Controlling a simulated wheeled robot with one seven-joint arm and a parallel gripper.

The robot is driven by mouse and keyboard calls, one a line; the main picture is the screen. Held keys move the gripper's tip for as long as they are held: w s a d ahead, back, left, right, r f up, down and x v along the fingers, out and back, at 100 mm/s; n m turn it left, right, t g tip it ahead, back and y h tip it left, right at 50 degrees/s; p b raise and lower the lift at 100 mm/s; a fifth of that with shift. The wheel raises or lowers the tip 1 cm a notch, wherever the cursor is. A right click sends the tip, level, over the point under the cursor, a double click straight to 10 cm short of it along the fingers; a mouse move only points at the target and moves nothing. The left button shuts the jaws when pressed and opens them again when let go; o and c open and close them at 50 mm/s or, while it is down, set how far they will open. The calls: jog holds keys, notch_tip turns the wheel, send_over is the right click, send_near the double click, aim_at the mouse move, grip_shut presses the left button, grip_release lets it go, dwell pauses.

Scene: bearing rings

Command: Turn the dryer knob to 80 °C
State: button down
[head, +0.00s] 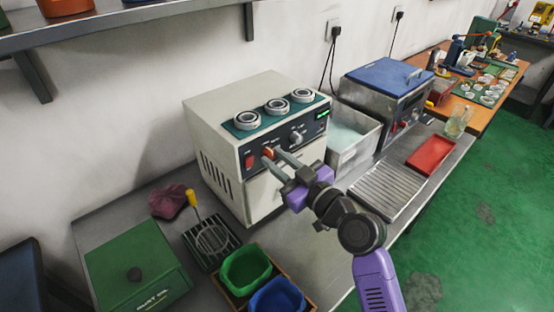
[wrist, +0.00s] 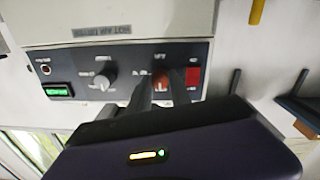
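The dryer (head: 216,150) is a cream box on the bench with a dark front panel, also in the wrist view (wrist: 150,20). The panel carries a red-orange knob (head: 267,153), a grey knob (head: 295,137) and a red switch (head: 249,160). In the wrist view the panel appears upside down, with the grey knob (wrist: 103,77) left of the red-orange knob (wrist: 161,84). My gripper (head: 272,156) has its fingertips apart at the red-orange knob, which shows between them in the wrist view (wrist: 162,78). Contact is unclear. The panel lettering and knob setting are too blurred to read.
Several bearing rings (head: 275,105) lie on the dryer's top. A metal bin (head: 352,140) and a blue-lidded machine (head: 388,78) stand to the right. Green (head: 245,268) and blue (head: 277,297) bins and a green box (head: 135,262) stand at the front left.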

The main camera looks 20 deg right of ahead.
jog(key=shift+m, duration=0.3)
jog(key=m+p, duration=0.1)
jog(key=m, duration=0.3)
jog(key=shift+r+m, duration=0.1)
jog(key=shift+m, duration=0.3)
jog(key=m+p, duration=0.1)
jog(key=m, duration=0.3)
jog(key=shift+g+p, duration=0.3)
jog(key=m+p, duration=0.2)
jog(key=m, duration=0.2)
jog(key=shift+r+m, duration=0.1)
jog(key=shift+m, duration=0.3)
jog(key=m+p, duration=0.2)
jog(key=m, duration=0.3)
jog(key=shift+d, duration=0.1)
jog(key=shift+m, duration=0.3)
jog(key=c, duration=1.2)
grip_release()
